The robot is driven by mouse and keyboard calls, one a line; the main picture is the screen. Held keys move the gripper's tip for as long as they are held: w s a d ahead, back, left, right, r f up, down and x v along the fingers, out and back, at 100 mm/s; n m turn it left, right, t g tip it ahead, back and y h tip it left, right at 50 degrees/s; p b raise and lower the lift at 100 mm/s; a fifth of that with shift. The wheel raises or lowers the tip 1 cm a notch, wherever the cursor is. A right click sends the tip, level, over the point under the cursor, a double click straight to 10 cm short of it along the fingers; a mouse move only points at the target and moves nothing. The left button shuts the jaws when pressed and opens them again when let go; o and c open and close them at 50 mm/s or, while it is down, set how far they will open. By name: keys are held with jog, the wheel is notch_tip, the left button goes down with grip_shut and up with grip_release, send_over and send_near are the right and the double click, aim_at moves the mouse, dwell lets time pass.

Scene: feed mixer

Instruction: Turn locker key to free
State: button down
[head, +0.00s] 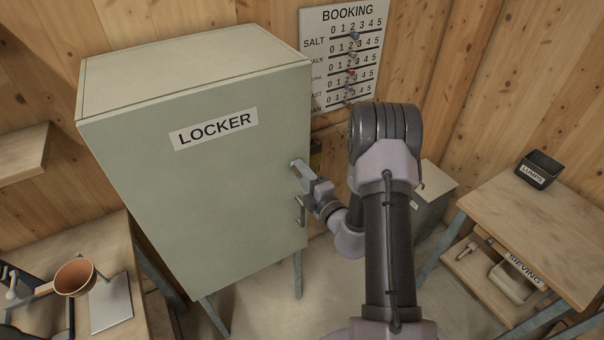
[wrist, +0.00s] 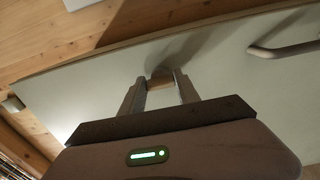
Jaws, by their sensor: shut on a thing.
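The grey-green locker (head: 200,215) stands with its door closed and the LOCKER label facing me. My gripper (head: 298,168) is at the right side of the door, above the bar handle (head: 300,210). In the wrist view my gripper (wrist: 160,80) is shut on a small tan piece, the locker key (wrist: 160,75), against the pale door. The key is mostly hidden by the fingers, and I cannot tell its turn angle. The door handle also shows at the right of the wrist view (wrist: 284,49).
The BOOKING board (head: 345,55) hangs on the wall behind. A bench with a brown pan (head: 75,278) is at the left. A SIEVING bench (head: 540,225) with a black LUMPS box (head: 540,169) is at the right. Floor shows between the locker and that bench.

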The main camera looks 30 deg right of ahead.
jog(key=c, duration=0.9)
grip_release()
jog(key=shift+s, duration=0.1)
jog(key=s, duration=0.5)
jog(key=s+b, duration=0.1)
jog(key=s, duration=1.1)
jog(key=shift+s+d+b, duration=0.1)
jog(key=shift+d+b, duration=0.2)
